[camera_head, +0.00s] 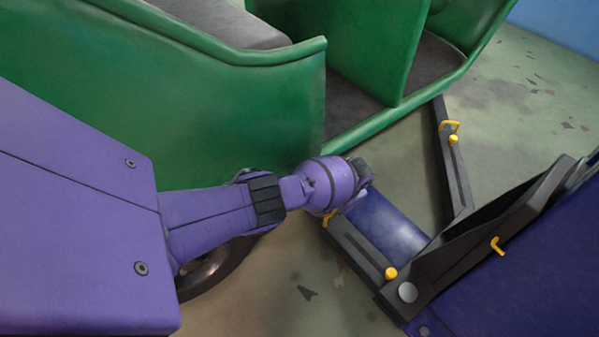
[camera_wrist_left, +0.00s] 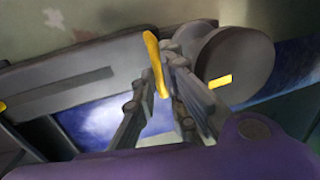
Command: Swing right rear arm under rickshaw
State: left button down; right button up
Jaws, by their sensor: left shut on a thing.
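The green rickshaw (camera_head: 240,115) fills the upper left of the head view. A dark slotted lift arm (camera_head: 358,250) lies low by the rickshaw's near corner; its outer end is partly hidden by my gripper. My left gripper (camera_head: 358,185) is at that end. In the left wrist view its fingers (camera_wrist_left: 165,75) are shut on a yellow handle (camera_wrist_left: 153,50) of this dark arm (camera_wrist_left: 70,88). A second dark arm (camera_head: 455,170) with its own yellow handle (camera_head: 450,126) reaches to the rickshaw's lower edge. My right gripper is not in view.
The blue lift post (camera_head: 540,265) and its black bracket (camera_head: 475,235) stand at the lower right. A blue beam (camera_head: 385,228) lies beside the near arm. A dark wheel (camera_head: 215,268) is partly hidden below my arm. Stained floor is open at the right (camera_head: 540,110).

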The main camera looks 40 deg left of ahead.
pick_arm(q)
jog(key=shift+w+d+m+b, duration=0.15)
jog(key=shift+w+b, duration=0.05)
jog(key=shift+w, duration=0.3)
jog(key=shift+w+d+m+b, duration=0.15)
jog(key=shift+w+b, duration=0.05)
jog(key=shift+w, duration=0.3)
jog(key=shift+w+d+r, duration=0.1)
jog(key=shift+w+r, duration=0.1)
jog(key=shift+w, duration=0.25)
jog(key=c, duration=1.8)
grip_release()
jog(key=shift+c, duration=0.2)
notch_tip(320, 180, up, 12)
jog(key=d, duration=0.2)
jog(key=shift+s+f, duration=0.15)
jog(key=shift+s, duration=0.25)
